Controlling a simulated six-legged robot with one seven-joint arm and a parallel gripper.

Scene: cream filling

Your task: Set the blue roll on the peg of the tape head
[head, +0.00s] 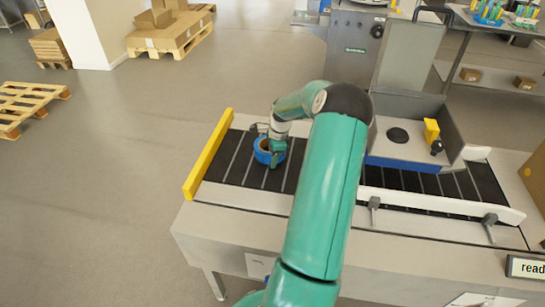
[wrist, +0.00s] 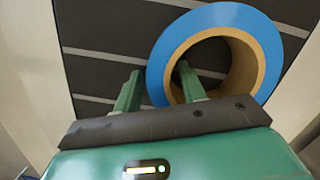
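The blue roll (head: 263,156) is a blue ring with a tan core, lying on the dark slatted conveyor left of my arm. In the wrist view the roll (wrist: 262,30) fills the upper right, its hole facing the camera. My gripper (head: 271,150) is down at the roll. In the wrist view my gripper (wrist: 160,78) has one finger outside the roll's left edge and the other over its hole. The fingers stand apart, with a small gap beside the blue edge. A grey machine housing (head: 405,120) with a black disc stands right of my arm; I cannot clearly make out a peg.
A yellow end bar (head: 208,155) closes the conveyor's left end, and a pale rail (head: 440,203) runs along its front. A yellow and black part (head: 432,133) sits on the housing. A cardboard box (head: 535,180) is at the right edge. Pallets stand on the floor behind.

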